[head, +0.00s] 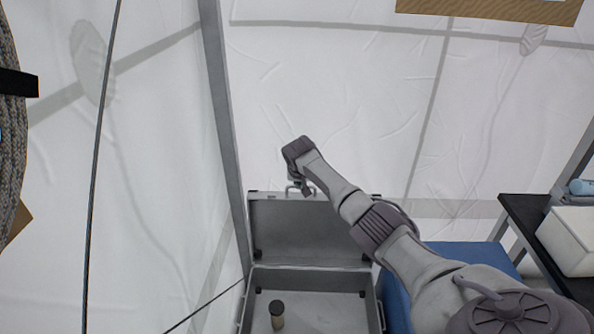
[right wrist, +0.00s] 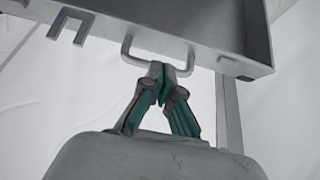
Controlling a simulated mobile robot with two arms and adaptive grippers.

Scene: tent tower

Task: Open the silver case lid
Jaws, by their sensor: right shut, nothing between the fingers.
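The silver case (head: 311,293) stands open in the head view, its base at the bottom centre. Its lid (head: 305,232) is raised upright at the back, and the lid's edge also shows in the right wrist view (right wrist: 185,40). A handle (right wrist: 160,62) hangs from that edge. My right gripper (head: 302,188) is at the lid's top edge by the handle. In the right wrist view its fingertips (right wrist: 165,70) meet just below the handle, shut with nothing visible between them. My left gripper is not in view.
A dark cylindrical object (head: 277,315) stands inside the case base. A blue object (head: 470,256) lies right of the case, partly behind my arm. A dark table (head: 527,215) with a white box (head: 570,238) is at the right. White tent walls and a grey pole (head: 222,120) stand behind.

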